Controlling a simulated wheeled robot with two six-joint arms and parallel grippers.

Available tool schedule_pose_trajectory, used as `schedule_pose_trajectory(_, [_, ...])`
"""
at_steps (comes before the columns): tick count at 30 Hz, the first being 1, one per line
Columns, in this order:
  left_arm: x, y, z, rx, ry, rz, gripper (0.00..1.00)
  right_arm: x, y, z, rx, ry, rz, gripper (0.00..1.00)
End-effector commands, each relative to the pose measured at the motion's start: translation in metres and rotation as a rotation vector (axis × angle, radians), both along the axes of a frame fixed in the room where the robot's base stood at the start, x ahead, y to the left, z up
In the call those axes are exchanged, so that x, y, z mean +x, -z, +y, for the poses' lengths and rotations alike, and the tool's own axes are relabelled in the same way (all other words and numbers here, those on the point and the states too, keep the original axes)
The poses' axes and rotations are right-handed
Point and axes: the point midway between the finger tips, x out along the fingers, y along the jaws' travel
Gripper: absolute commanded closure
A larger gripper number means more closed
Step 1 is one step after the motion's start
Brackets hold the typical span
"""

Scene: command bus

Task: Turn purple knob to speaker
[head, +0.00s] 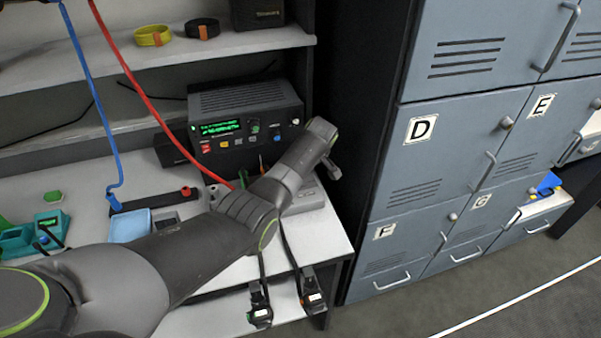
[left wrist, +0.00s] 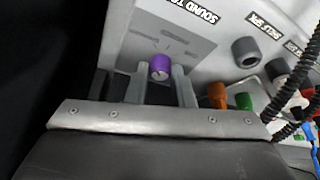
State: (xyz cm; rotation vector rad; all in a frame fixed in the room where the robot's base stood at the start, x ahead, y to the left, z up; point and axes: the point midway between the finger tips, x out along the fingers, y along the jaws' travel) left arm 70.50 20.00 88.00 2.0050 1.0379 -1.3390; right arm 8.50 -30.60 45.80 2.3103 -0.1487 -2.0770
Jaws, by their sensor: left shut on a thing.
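The purple knob (left wrist: 160,67) shows in the left wrist view on a grey plate (left wrist: 180,42) of a light panel labelled "SOUND TO", the rest of the label cut off. My left gripper (left wrist: 161,76) has one finger on each side of the knob and is shut on it. The knob's pointer direction and any speaker mark are too small to read. In the head view my left arm reaches over the desk, and its wrist hides the knob and most of the light grey box (head: 308,199). My right gripper is not in view.
A dark grey knob (left wrist: 245,52), an orange plug (left wrist: 217,95), a green plug (left wrist: 244,101) and coiled black cables (left wrist: 303,110) are right of the knob. A black radio unit (head: 245,122) stands behind my wrist. Blue-grey lockers (head: 455,130) stand to the right. A blue tray (head: 130,226) lies on the desk.

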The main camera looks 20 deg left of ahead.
Motion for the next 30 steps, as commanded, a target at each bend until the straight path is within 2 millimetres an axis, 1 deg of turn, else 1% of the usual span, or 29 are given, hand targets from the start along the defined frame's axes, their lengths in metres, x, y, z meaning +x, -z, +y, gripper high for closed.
schedule_pose_trajectory(6, [0.0005, -0.0003, -0.0001, 0.001, -0.041, 0.000, 1.00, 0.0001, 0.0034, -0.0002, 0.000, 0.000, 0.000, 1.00])
schedule_pose_trajectory(18, [0.0005, -0.0006, -0.0001, 0.001, -0.048, -0.001, 1.00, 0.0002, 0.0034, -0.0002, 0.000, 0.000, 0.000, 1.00])
schedule_pose_trajectory(19, [0.0005, -0.0006, -0.0001, 0.001, -0.048, -0.001, 0.77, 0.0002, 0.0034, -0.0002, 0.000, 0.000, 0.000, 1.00])
schedule_pose_trajectory(23, [0.0005, -0.0006, -0.0001, 0.001, -0.048, -0.001, 0.60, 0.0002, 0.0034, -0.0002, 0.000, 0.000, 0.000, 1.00])
schedule_pose_trajectory(24, [0.0005, -0.0005, -0.0001, 0.000, -0.048, 0.000, 0.58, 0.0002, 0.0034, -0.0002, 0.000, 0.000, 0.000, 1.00])
schedule_pose_trajectory(30, [0.0003, -0.0004, 0.0000, 0.000, -0.047, 0.000, 0.58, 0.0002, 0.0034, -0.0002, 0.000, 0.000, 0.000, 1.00])
